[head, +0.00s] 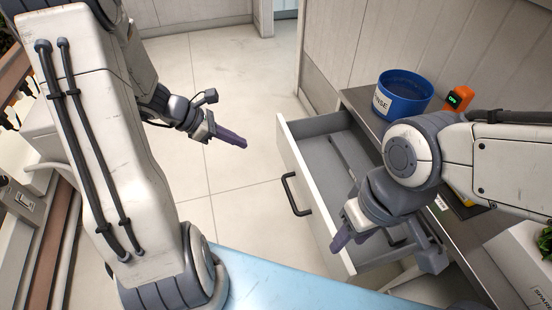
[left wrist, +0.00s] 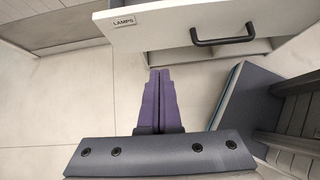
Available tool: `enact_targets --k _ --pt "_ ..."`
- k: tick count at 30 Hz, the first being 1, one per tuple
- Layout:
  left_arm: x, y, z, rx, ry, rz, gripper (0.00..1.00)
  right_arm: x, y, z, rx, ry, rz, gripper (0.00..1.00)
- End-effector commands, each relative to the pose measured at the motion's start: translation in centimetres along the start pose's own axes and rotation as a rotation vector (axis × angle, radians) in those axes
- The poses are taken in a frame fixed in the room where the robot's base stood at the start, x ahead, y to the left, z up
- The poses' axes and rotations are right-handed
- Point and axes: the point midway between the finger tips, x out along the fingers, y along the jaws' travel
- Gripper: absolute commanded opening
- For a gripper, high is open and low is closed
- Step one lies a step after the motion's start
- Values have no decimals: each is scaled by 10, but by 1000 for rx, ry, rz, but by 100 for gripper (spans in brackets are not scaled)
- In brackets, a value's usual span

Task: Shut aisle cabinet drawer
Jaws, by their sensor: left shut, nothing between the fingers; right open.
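The cabinet drawer (head: 312,205) is pulled out, its grey inside showing. Its white front carries a dark bar handle (head: 296,194). In the left wrist view the drawer front (left wrist: 165,27) bears a "LAMPS" label (left wrist: 124,22), and the handle (left wrist: 222,40) is at the upper right. My left gripper (head: 243,143) is shut and empty, left of the drawer front and apart from it; its purple fingers (left wrist: 160,72) point toward the drawer front in the left wrist view. My right gripper (head: 340,240) is open, by the near end of the drawer front; my right arm hides part of the drawer.
A blue "RINSE" tub (head: 405,92) and an orange device with a green display (head: 458,98) stand on the grey cabinet top (head: 362,103). A light blue surface (head: 290,285) lies at the near edge. The tiled floor (head: 235,75) left of the drawer is clear.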

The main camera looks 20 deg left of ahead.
Motion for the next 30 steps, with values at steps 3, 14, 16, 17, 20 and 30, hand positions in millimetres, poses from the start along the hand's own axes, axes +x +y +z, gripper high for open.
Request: enact_targets --k 3,14,16,17,20,30 --pt "4 6 -10 -46 -11 22 0 5 0 0 0 1 0 46" --pt "72 6 -10 -42 -9 16 0 20 2 1 0 1 0 46" --pt "87 6 -9 -41 -8 16 0 23 2 1 0 1 0 46" --pt "93 7 -9 -42 -9 17 0 24 2 1 0 1 0 46" --pt "106 8 0 -36 -8 19 0 23 2 1 0 0 0 46" --pt "125 10 21 -40 -7 22 0 22 2 1 0 1 0 46"
